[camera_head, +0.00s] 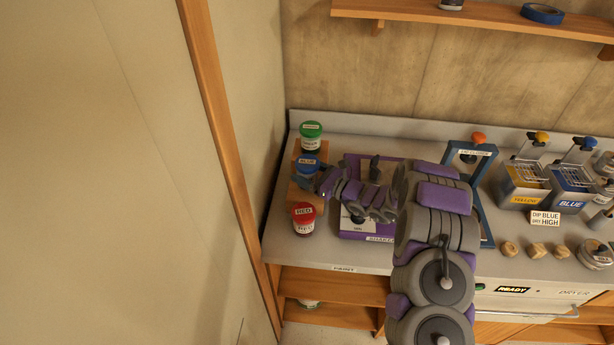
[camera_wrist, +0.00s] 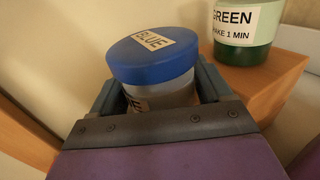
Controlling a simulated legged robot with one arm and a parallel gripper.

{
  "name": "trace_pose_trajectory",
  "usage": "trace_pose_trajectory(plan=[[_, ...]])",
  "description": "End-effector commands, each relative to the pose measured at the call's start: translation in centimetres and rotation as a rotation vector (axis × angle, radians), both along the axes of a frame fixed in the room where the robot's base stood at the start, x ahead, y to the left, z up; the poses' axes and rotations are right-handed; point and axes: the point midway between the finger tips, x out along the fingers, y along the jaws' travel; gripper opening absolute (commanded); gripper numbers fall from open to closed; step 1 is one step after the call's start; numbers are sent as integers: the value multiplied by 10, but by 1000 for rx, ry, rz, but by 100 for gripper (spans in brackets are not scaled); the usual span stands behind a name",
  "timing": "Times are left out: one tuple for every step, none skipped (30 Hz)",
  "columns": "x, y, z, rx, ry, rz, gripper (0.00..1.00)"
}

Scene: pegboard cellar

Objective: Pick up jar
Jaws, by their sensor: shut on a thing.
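The blue-lidded jar (camera_head: 306,165) stands between the green and red jars at the counter's left end. Its lid is labelled BLUE. In the wrist view this jar (camera_wrist: 152,56) sits between my gripper's two fingers, and its lower body is hidden by the gripper. My gripper (camera_head: 318,180) reaches in from the right and is shut on the blue jar. In the wrist view my gripper (camera_wrist: 155,95) has a finger on each side of the jar, below the lid. I cannot tell whether the jar's base touches the wood under it.
The green jar (camera_head: 311,136) stands just behind and the red jar (camera_head: 303,218) in front. A wooden block (camera_wrist: 270,85) lies under the green jar. A purple shaker (camera_head: 352,228) is right of the jars. The wall and wooden post (camera_head: 222,120) are close on the left.

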Motion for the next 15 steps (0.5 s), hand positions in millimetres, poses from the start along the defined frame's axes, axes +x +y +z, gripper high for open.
trace_pose_trajectory(plan=[[0, 1, 12, 3, -4, 0, 33], [-3, -2, 12, 3, -1, -3, 33], [-10, -6, 10, 2, 4, -3, 33], [-15, -9, 10, 3, 6, -3, 33], [-21, -11, 11, 4, 7, -2, 33], [-29, -15, 13, 6, 5, -4, 33], [-35, -19, 14, 6, 4, -5, 33], [-41, -22, 14, 6, 4, -4, 33], [-50, -25, 16, 7, 4, -3, 33], [-56, -29, 16, 7, 6, -4, 33], [-61, -33, 16, 6, 4, -6, 33], [-69, -36, 17, 6, 4, -4, 33], [-75, -38, 18, 7, 4, -3, 33], [-81, -41, 17, 7, 6, -4, 33], [-89, -45, 18, 7, 6, -5, 33]])
